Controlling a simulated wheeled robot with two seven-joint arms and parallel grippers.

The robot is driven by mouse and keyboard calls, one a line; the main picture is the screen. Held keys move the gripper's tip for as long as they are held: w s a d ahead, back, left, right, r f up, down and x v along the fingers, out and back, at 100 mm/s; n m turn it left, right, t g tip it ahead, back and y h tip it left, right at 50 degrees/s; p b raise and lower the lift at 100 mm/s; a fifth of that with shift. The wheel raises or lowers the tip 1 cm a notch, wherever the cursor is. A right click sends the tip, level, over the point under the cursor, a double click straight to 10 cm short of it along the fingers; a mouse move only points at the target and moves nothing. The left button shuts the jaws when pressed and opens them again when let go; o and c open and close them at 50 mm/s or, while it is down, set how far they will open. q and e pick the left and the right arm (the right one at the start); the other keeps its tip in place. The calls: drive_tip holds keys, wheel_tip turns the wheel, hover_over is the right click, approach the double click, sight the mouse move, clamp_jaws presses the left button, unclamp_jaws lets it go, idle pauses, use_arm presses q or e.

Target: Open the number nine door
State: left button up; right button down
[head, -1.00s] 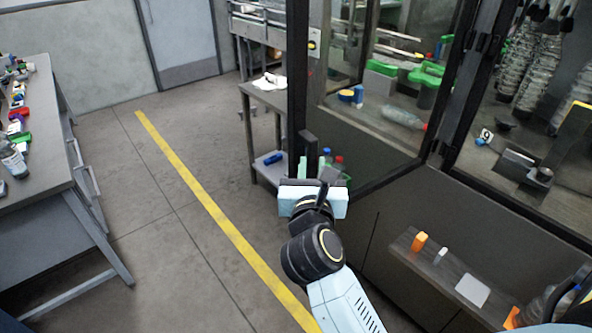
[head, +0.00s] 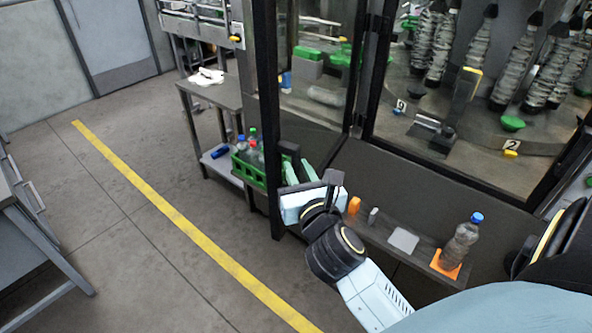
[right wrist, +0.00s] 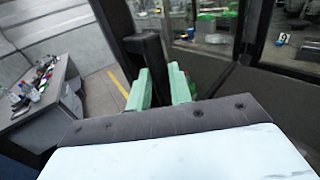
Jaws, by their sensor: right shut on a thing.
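A black-framed glass door (head: 270,70) stands at the middle of the head view, at an angle to the neighbouring glazed front. No door number is readable on it. Its dark upright handle (head: 289,150) is near the free left edge; it also shows in the right wrist view (right wrist: 146,55). My right gripper (head: 303,172) has a pale blue body and green fingers (right wrist: 158,88). It is shut on the handle, and its body hides part of the grip. I cannot tell exactly how wide the door stands open. My left gripper is not in view.
A low shelf (head: 385,238) with a bottle (head: 461,240) and small items is right of my gripper. A side table (head: 225,95) and a green bottle crate (head: 245,170) stand behind the door. Floor with a yellow line (head: 170,212) is clear at left.

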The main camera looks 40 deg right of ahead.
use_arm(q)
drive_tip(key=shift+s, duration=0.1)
use_arm(e)
drive_tip(key=shift+d+r, duration=0.25)
drive_tip(key=shift+d, duration=0.3)
drive_tip(key=c, duration=1.7)
unclamp_jaws()
drive_tip(key=shift+o, duration=1.2)
drive_tip(key=shift+w+d+f, duration=0.1)
drive_tip(key=shift+d, duration=0.1)
drive_tip(key=shift+o, duration=0.9)
drive_tip(key=shift+w+d+f, duration=0.1)
drive_tip(key=shift+d+f, duration=0.05)
drive_tip(key=shift+d, duration=0.1)
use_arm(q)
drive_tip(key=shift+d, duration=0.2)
use_arm(e)
drive_tip(key=v, duration=1.3)
drive_tip(key=shift+a, duration=0.45)
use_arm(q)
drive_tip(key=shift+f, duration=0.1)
